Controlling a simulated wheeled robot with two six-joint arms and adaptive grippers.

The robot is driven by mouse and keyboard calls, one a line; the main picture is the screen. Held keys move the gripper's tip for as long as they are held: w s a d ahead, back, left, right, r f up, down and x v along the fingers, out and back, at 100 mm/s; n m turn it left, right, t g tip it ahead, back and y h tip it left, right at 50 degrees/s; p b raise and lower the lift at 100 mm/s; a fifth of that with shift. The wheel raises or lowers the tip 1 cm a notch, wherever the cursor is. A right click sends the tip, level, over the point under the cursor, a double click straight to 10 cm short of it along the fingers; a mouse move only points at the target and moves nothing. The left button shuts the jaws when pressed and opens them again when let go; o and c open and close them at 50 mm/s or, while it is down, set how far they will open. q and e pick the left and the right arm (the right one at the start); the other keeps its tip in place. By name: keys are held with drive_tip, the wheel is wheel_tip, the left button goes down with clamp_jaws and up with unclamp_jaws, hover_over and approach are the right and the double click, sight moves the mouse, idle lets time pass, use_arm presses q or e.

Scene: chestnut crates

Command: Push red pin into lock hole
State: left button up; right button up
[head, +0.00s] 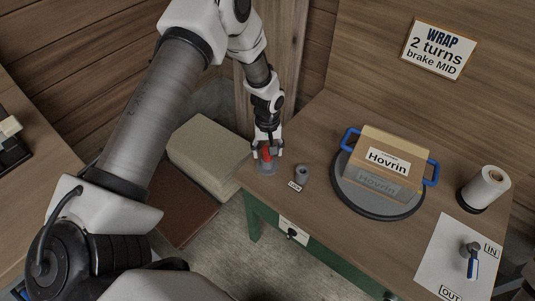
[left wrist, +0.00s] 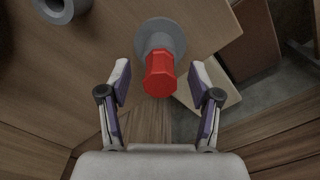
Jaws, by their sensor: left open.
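The red pin (head: 266,154) stands upright on a round grey base (head: 267,168) near the table's left corner. In the left wrist view the red pin (left wrist: 160,74) rises from its grey base (left wrist: 160,33). My left gripper (head: 267,151) is open above the base, with its fingers on either side of the pin. In the left wrist view the left gripper's fingertips (left wrist: 158,72) are apart, with gaps beside the pin. The grey lock cylinder (head: 301,173) with its hole stands just right of the pin, and its ring (left wrist: 62,8) shows at the wrist view's upper left. My right gripper is not in view.
A box marked Hovrin (head: 398,157) with blue handles sits on a dark turntable (head: 352,196). A white roll (head: 485,187) stands at right, by an IN/OUT sheet (head: 437,262) with a blue-handled lever (head: 472,262). A pale block (head: 207,147) lies left of the table.

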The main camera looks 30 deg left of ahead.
use_arm(q)
clamp_jaws()
wheel_tip(320, 180, up, 10)
drive_tip(key=shift+r, duration=0.1)
idle(0.4)
